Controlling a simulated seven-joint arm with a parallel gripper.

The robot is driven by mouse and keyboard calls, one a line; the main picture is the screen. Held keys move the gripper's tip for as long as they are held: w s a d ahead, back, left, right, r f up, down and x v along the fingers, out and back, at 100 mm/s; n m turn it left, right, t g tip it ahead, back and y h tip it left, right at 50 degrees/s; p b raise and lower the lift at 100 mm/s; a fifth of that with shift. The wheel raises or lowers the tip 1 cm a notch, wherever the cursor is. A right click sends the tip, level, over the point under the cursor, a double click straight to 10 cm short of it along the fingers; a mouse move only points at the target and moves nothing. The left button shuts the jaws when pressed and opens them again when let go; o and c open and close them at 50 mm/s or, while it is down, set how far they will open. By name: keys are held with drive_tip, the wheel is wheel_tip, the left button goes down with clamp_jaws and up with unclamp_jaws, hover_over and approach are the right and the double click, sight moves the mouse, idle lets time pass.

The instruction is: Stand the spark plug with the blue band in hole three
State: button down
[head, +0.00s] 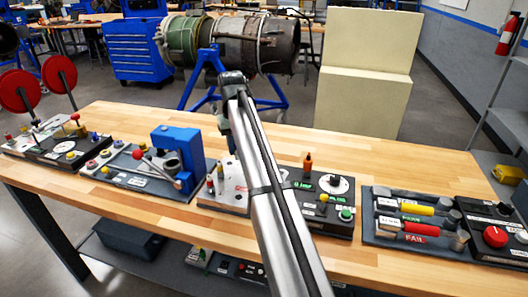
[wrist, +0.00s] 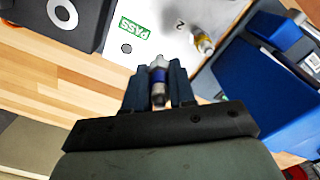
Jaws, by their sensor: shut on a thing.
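My gripper (wrist: 159,88) is shut on the spark plug with the blue band (wrist: 158,75) in the wrist view. The plug's pale end points away from the palm, over or near the edge of the white plate (wrist: 152,14). I cannot tell its height above the plate. A dark, empty-looking hole (wrist: 126,48) lies by the green PASS label, up and left of the plug. A plug with a yellow band (wrist: 203,43) stands on the plate at the right, near a printed 2. In the head view my arm hides most of the gripper and part of the white plate (head: 232,182).
A blue machine (head: 178,155) stands left of the plate. A dark panel with a knob and an orange-brown bottle-like piece (head: 308,164) is to its right. A tool tray (head: 412,222) lies further right. Bare wooden bench top (head: 350,160) is free behind these.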

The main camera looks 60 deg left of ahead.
sight(229, 158)
drive_tip(key=shift+m, duration=0.9)
drive_tip(key=a, duration=0.3)
drive_tip(key=s+a+r, duration=0.1)
drive_tip(key=a, duration=0.1)
drive_tip(key=shift+a, duration=0.2)
drive_tip(key=shift+f, duration=2.35)
drive_tip(key=shift+f, duration=1.5)
drive_tip(key=shift+d+f, duration=0.15)
drive_tip(key=shift+f, duration=0.45)
drive_tip(key=c, duration=0.7)
unclamp_jaws()
drive_tip(key=shift+r, duration=0.1)
drive_tip(key=shift+r, duration=0.15)
